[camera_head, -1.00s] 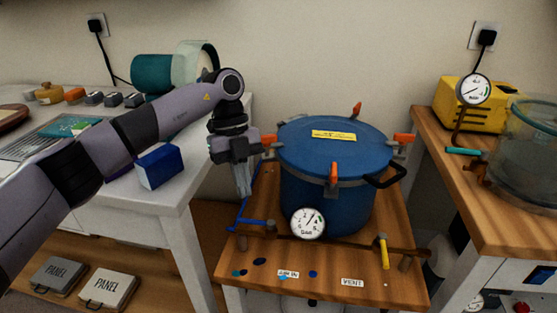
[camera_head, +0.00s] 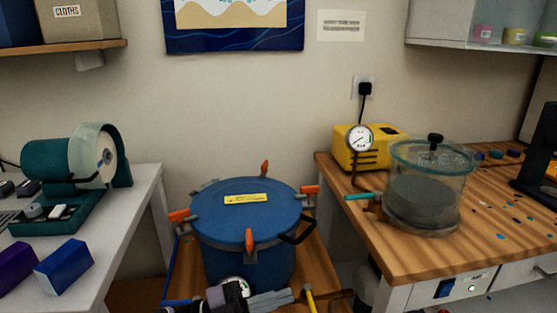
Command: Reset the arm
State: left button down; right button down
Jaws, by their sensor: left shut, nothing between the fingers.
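My left gripper (camera_head: 284,297) shows at the bottom edge, low in front of the blue pressure pot (camera_head: 248,216). Its grey fingers are shut and empty and point right. The rest of the left arm is mostly below the picture. The pot stands on a wooden stand, lid on, with orange clamp handles around the rim and a yellow label on top. The pot's round gauge (camera_head: 236,284) is partly hidden by my gripper. My right gripper is not in view.
A yellow pump (camera_head: 357,156) with a gauge and a clear chamber (camera_head: 428,186) stand on the right wooden bench (camera_head: 400,252). A yellow-handled valve (camera_head: 311,299) is just right of my fingers.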

pick_arm(q)
jog(key=s+a+f+n+t+y+p, duration=0.25)
jog(key=a+f+n+t+y, duration=0.65)
jog(key=a+n+t+y, duration=0.6)
jog(key=s+a+f+n+g+y+p, duration=0.1)
jog(key=s+a+f+n+g, duration=0.1)
jog(key=s+f+n+g, duration=0.1)
jog(key=s+a+f+n+g+y, duration=0.2)
jog(key=s+f+n+g, duration=0.1)
jog(key=s+f+g, duration=0.2)
jog(key=s+f, duration=0.2)
jog(key=s, duration=0.2)
jog(key=shift+s+a+g+p, duration=0.2)
jog(key=shift+a+g+p, duration=0.1)
jog(key=shift+a+p, duration=0.1)
